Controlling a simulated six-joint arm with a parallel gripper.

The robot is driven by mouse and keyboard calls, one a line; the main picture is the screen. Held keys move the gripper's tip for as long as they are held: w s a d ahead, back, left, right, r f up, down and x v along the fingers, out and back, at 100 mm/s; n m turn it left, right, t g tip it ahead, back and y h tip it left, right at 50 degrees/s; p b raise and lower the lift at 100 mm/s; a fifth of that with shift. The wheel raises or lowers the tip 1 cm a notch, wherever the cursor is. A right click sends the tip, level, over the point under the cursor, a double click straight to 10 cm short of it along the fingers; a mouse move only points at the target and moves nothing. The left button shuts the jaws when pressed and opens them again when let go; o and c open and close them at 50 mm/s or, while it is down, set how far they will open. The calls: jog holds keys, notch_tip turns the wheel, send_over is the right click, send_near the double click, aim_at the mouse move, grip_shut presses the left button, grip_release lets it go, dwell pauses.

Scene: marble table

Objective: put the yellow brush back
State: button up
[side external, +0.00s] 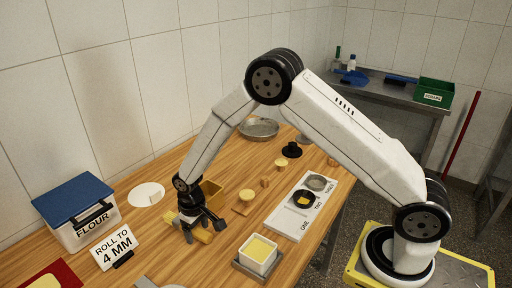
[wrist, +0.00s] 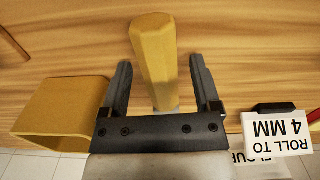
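The yellow brush (wrist: 154,55) shows in the wrist view as a faceted yellow handle with a greyish collar at its lower end; the rest is hidden behind my gripper. In the side view a yellow piece of it (side external: 203,237) shows low under the fingers, at the table. My gripper (wrist: 160,62) is open, one finger on each side of the handle, with a gap on both sides. In the side view my gripper (side external: 204,230) is low over the table.
A flour bin (side external: 80,220) and a "ROLL TO 4 MM" sign (side external: 113,247) stand left. A white tub with yellow contents (side external: 257,254) stands front right. A labelled white board (side external: 290,215) with round items lies right. A metal dish (side external: 258,127) is at the back.

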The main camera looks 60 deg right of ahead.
jog(key=shift+f, duration=0.1)
jog(key=shift+s+a+r, duration=0.1)
jog(key=shift+s+r, duration=0.05)
jog(key=shift+r, duration=3.75)
jog(key=shift+s+d+r, duration=0.3)
jog(key=shift+s+r, duration=0.05)
jog(key=shift+r, duration=0.05)
jog(key=s+d+r+t, duration=0.1)
jog(key=s+d+r, duration=0.2)
jog(key=s, duration=0.5)
jog(key=s+d+r+t, duration=0.1)
jog(key=s+d+r, duration=0.2)
jog(key=s, duration=0.6)
jog(key=shift+s+d+m+t, duration=0.3)
jog(key=shift+d+m, duration=0.1)
jog(key=shift+d, duration=0.55)
jog(key=shift+w, duration=0.1)
